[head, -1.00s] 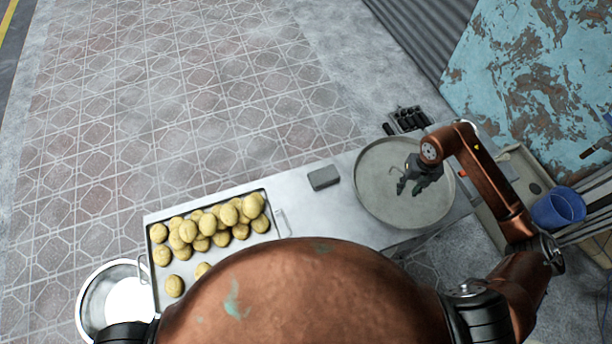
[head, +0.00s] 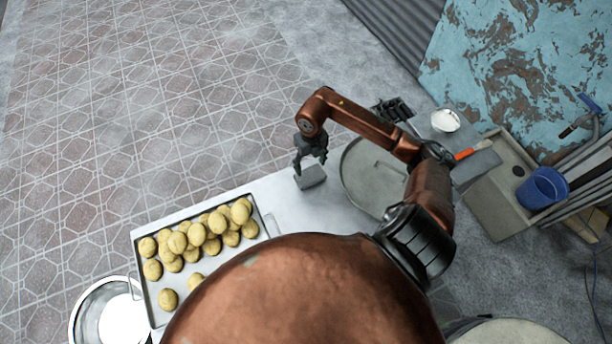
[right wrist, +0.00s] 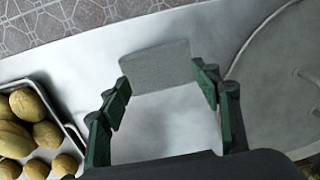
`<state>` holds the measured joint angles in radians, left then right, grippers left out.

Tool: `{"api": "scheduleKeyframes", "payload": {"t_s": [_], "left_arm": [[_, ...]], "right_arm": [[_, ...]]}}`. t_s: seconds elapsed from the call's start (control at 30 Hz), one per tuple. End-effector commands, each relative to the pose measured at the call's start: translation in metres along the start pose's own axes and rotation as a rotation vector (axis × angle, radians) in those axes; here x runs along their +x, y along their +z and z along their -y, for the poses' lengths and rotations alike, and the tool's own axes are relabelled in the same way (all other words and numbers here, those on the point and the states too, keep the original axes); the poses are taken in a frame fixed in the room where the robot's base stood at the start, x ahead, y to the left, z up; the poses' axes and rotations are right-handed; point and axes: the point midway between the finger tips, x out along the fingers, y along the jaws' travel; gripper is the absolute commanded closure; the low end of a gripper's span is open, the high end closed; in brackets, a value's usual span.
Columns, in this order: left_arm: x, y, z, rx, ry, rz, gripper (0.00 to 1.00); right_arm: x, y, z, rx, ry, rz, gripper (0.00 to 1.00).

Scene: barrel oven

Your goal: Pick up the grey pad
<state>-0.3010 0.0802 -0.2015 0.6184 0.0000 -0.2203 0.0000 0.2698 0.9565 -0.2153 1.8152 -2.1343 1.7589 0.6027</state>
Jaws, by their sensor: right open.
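The grey pad (head: 311,177) lies on the light metal table, between the tray of round pieces and the round lid. My right gripper (head: 308,165) is over the pad in the head view and partly covers it. In the right wrist view the pad (right wrist: 157,65) shows just beyond and between the two spread fingertips of the open right gripper (right wrist: 160,84). Bare table shows between the fingers nearer the palm. I cannot tell whether a fingertip touches the pad. My left gripper is not in view.
A metal tray (head: 262,212) of yellowish round pieces stands left of the pad, with a steel bowl (head: 82,312) beyond it. A round metal lid (head: 365,185) lies just right of the pad. A white bowl (head: 445,121) and blue bucket (head: 543,188) are farther right.

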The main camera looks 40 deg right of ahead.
Motion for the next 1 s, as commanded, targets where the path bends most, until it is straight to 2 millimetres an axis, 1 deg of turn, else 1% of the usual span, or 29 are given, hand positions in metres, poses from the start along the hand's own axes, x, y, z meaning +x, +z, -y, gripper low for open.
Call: {"api": "scheduleKeyframes", "payload": {"t_s": [0.03, 0.13, 0.33, 0.43, 0.57, 0.6, 0.7, 1.0], "left_arm": [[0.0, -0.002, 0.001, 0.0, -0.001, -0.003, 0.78], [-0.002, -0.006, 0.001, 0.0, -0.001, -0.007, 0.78], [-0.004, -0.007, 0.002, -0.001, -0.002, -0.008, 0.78], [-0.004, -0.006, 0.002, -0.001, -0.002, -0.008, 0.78], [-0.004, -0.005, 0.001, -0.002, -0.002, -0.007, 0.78], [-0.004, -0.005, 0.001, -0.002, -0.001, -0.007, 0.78], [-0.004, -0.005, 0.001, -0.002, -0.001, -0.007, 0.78], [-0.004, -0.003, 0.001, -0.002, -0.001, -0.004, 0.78]], "right_arm": [[0.005, 0.0, -0.001, 0.0, 0.002, -0.001, 0.37], [0.016, -0.001, -0.003, -0.002, 0.003, -0.002, 0.3], [0.045, -0.001, -0.005, -0.002, 0.003, -0.001, 0.17], [0.053, -0.001, -0.005, -0.004, 0.0, 0.0, 0.1], [0.055, -0.001, -0.005, -0.005, -0.001, 0.0, 0.01], [0.055, -0.001, -0.005, -0.005, -0.001, 0.0, 0.0], [0.055, -0.001, -0.005, -0.005, -0.001, 0.0, 0.01], [0.054, -0.001, -0.005, -0.005, 0.0, 0.001, 0.22]]}}
